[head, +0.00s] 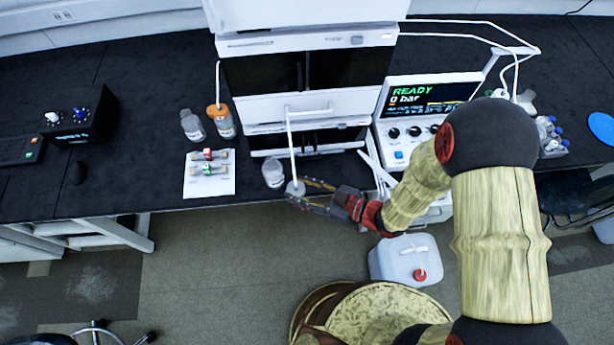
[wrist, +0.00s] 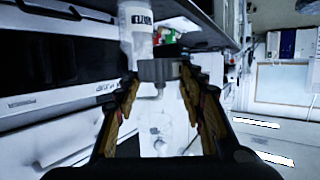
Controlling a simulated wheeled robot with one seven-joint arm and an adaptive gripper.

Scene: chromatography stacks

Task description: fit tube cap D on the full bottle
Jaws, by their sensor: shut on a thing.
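My gripper (head: 303,194) is shut on a grey-white cap (head: 295,187), which carries a thin white tube rising to the instrument stack. In the wrist view the grey cap (wrist: 158,69) sits between the two fingertips of my gripper (wrist: 159,82). A clear bottle (head: 272,175) without a visible cap stands just left of the held cap, near the bench's front edge. A labelled bottle (wrist: 136,38) shows beyond the cap in the wrist view. Another clear bottle (head: 192,127) stands farther left. Fill levels and the letter on the cap are too small to tell.
An orange-capped bottle (head: 222,124) with a tube stands beside the far-left bottle. A white sheet (head: 209,187) bears small red and green fittings. The white instrument stack (head: 310,105) stands behind, and a control unit (head: 425,112) to its right. A white canister (head: 400,262) is on the floor.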

